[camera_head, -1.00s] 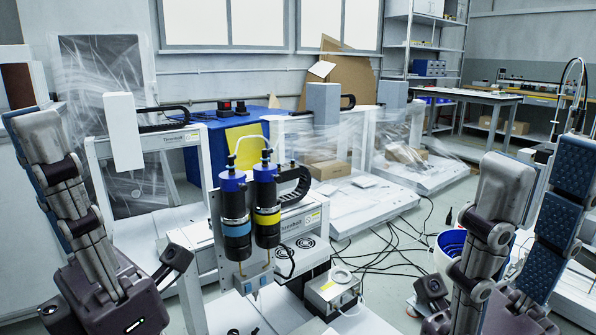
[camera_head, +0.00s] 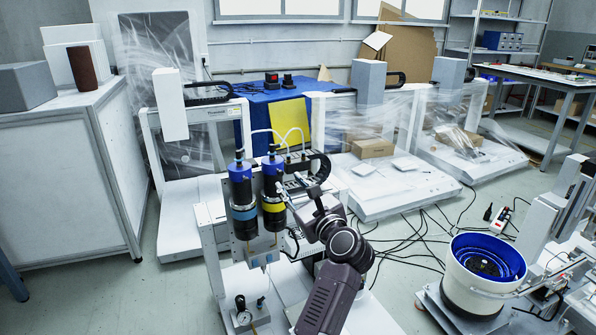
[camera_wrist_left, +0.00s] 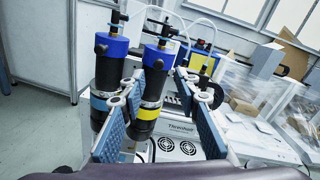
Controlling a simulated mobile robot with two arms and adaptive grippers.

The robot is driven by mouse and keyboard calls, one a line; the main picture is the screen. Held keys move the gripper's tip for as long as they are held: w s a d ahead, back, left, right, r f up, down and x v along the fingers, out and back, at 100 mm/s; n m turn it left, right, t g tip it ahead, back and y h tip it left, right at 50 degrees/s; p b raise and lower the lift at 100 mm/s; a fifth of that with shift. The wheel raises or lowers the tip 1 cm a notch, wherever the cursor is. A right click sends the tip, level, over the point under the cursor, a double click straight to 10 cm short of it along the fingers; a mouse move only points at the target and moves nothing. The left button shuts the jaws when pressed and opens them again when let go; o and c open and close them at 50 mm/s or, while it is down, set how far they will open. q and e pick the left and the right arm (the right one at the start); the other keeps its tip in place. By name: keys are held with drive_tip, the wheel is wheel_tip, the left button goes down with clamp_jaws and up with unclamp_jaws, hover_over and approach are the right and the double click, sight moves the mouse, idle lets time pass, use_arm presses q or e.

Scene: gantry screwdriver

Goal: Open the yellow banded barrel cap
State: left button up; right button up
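The yellow-banded barrel (camera_head: 273,205) stands upright on the gantry, with its blue cap (camera_head: 272,166) on top. A tube leads from the cap. The blue-banded barrel (camera_head: 242,205) stands close on its left. My left gripper (camera_head: 298,187) is beside the yellow-banded barrel on its right, at cap and upper-barrel height. In the left wrist view, the fingers of the gripper (camera_wrist_left: 160,80) are spread, with the yellow-banded barrel (camera_wrist_left: 149,102) and its cap (camera_wrist_left: 160,56) between them in the picture. I cannot tell whether the pads touch it. My right gripper is not in view.
A blue-and-white bucket (camera_head: 484,268) stands at the lower right. Cables (camera_head: 400,240) run over the floor. Plastic-wrapped gantries (camera_head: 385,170) stand behind. A white cabinet (camera_head: 70,180) is at the left, with clear floor between it and the gantry.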

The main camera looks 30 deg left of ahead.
sight(281, 175)
use_arm(q)
drive_tip(key=b+x, duration=0.1)
drive_tip(key=x, duration=0.6)
drive_tip(key=shift+s+a, duration=0.15)
clamp_jaws()
